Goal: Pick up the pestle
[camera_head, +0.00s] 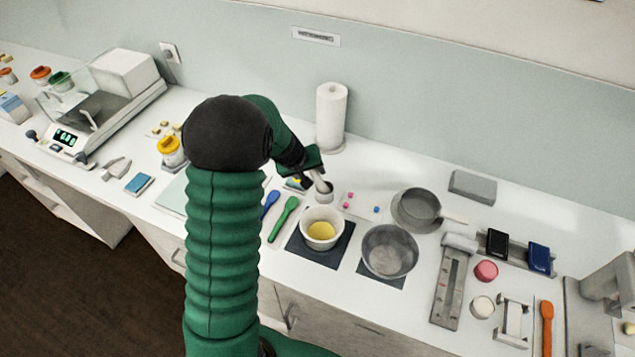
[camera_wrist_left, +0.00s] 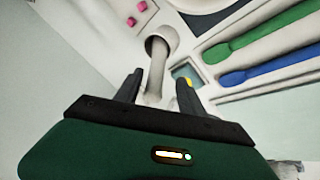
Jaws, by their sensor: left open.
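The pale grey pestle (camera_head: 318,180) leans upright in a small white round holder (camera_head: 325,196) on the counter. In the left wrist view its shaft (camera_wrist_left: 156,75) rises from the holder's dark opening (camera_wrist_left: 162,36) toward my gripper. My left gripper (camera_head: 308,168) is above the holder, with its fingers around the pestle's upper end. In the left wrist view the left gripper (camera_wrist_left: 158,88) is open, one finger on each side of the shaft with gaps visible. The pestle's lower end is hidden inside the holder. My right gripper is not in view.
A white bowl (camera_head: 309,240) with yellow cream stands on a dark mat in front of the holder. A paper towel roll (camera_head: 331,118) stands behind. Grey pans (camera_head: 390,252) are to the right. Green (camera_head: 283,218) and blue (camera_head: 269,205) spatulas lie left of the bowl.

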